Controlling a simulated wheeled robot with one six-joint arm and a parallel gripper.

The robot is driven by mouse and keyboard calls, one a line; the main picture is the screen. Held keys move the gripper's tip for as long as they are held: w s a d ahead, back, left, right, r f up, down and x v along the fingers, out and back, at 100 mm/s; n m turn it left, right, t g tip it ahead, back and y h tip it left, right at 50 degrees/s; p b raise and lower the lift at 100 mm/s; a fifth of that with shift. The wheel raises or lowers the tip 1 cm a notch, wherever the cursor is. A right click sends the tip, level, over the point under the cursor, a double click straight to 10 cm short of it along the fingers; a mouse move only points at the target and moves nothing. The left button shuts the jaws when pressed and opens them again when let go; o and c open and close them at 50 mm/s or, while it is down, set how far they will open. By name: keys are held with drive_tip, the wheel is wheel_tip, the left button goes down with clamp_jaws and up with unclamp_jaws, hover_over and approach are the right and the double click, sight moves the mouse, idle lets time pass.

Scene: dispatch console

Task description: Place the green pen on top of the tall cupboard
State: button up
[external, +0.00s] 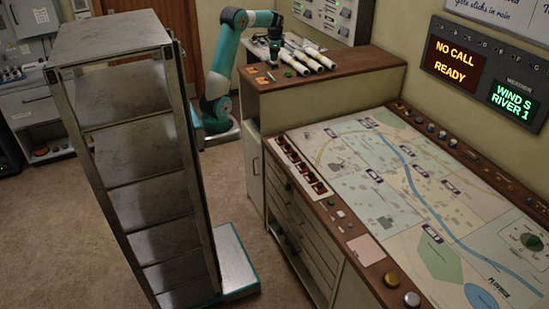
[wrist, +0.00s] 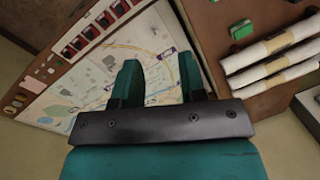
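My gripper (external: 274,58) is above the wooden-topped cupboard beside the console. In the wrist view its two teal fingers (wrist: 159,66) stand apart, with only the map behind the gap. A small green item (external: 288,73) lies on the wooden top, just below and right of my gripper in the external view. It shows as a short green block in the wrist view (wrist: 241,30), to the right of the fingers; I cannot tell whether it is the green pen. The cupboard (external: 330,73) has a brown wooden top and pale sides, and stands higher than the console.
White paper rolls (external: 310,58) lie on the cupboard top, close to my gripper. The map console (external: 400,185) adjoins the cupboard, lower down. A tall metal shelf rack (external: 140,150) stands in the left foreground. Small orange pieces (external: 270,77) lie near the cupboard's left edge.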

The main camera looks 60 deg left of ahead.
drive_tip(key=s+d+f+n+y, duration=0.1)
drive_tip(key=s+d+n, duration=0.4)
drive_tip(key=s, duration=0.5)
drive_tip(key=s+d+f+n+y, duration=0.1)
drive_tip(key=s+d+f+n, duration=0.3)
drive_tip(key=s, duration=0.7)
drive_tip(key=shift+s+d+n+y, duration=0.15)
drive_tip(key=shift+d+n+y, duration=0.15)
drive_tip(key=shift+d+n, duration=0.7)
drive_tip(key=shift+a, duration=0.2)
